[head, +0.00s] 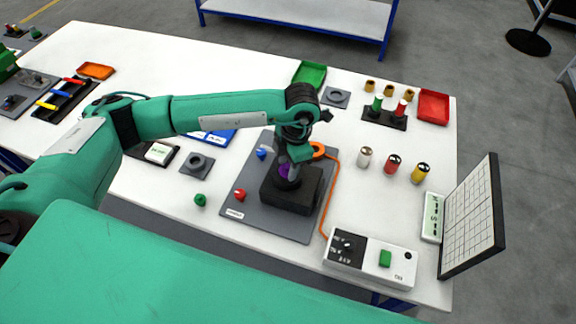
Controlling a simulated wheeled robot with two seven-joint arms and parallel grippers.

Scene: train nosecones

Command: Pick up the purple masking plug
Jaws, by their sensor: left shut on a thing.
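The purple masking plug (288,172) shows as a small purple patch at the top of a black block (291,197) on a grey plate (245,195). My left gripper (286,166) points down over the block and is shut on the plug. The fingers and wrist hide most of the plug. I cannot tell whether it is seated in the block or just above it. My right gripper is not in view.
A red plug (239,195) and blue plug (262,154) are on the plate; a green plug (200,200) is on the table. An orange cable runs to a control box (371,258). Several small cylinders, trays and a tilted panel (473,217) stand to the right.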

